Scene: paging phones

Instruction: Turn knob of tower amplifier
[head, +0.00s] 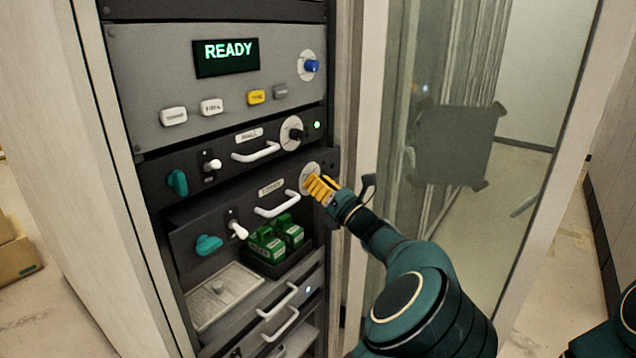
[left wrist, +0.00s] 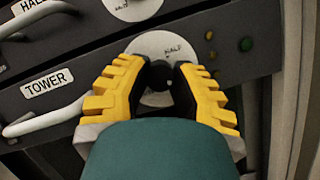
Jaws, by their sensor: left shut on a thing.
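The tower amplifier (head: 190,230) is a dark rack unit with a white handle, below a similar unit. Its label reads TOWER (left wrist: 47,83) in the left wrist view. Its black knob (left wrist: 160,74) sits on a round white dial (left wrist: 165,43) marked HALF. My left gripper (head: 318,187) has yellow fingers and is shut on this knob, one finger on each side, as the left wrist view (left wrist: 162,80) shows. In the head view the fingers cover the knob and part of its dial. My right gripper is out of view.
Above is a unit with a black knob (head: 292,133), and a panel with a READY display (head: 226,55) and blue knob (head: 312,66). White handles (head: 277,204) project left of my gripper. Green blocks (head: 268,245) sit below. A glass door (head: 470,150) stands open at right.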

